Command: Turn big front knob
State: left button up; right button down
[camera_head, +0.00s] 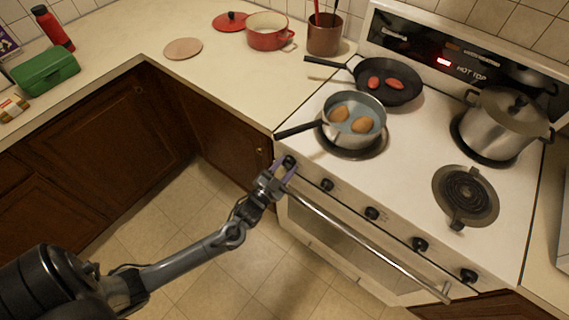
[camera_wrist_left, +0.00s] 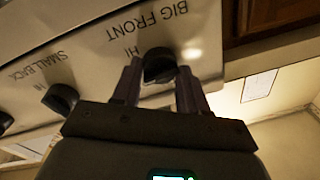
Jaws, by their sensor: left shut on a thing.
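The big front knob (camera_wrist_left: 159,62) is a dark round knob on the stove's front panel, beside the printed words BIG FRONT. In the head view the knob (camera_head: 289,161) is the leftmost of several on the panel. My left gripper (camera_head: 283,169) reaches up to it from the lower left. In the left wrist view the two fingers of this gripper (camera_wrist_left: 159,80) stand on either side of the knob, shut on it. The fingers and gripper body hide part of the knob, and its exact turn is hard to read. My right gripper is not in view.
The SMALL BACK knob (camera_wrist_left: 60,98) is beside it. The oven handle (camera_head: 365,248) runs below the panel. A pot with two brown items (camera_head: 355,117) stands on the front left burner, its black handle (camera_head: 298,129) sticking out left. A frying pan (camera_head: 388,81) is behind.

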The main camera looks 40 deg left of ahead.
pick_arm(q)
jog(key=m+p, duration=0.2)
jog(key=m, duration=0.4)
jog(key=shift+r+h+p, duration=0.1)
jog(key=shift+h+p, duration=0.2)
jog(key=m+p, duration=0.1)
jog(key=m, duration=0.3)
jog(key=shift+m+h+p, duration=0.3)
jog(key=shift+m+h, duration=0.1)
jog(key=shift+f, duration=0.2)
jog(key=o, duration=1)
jog(key=shift+o, duration=0.2)
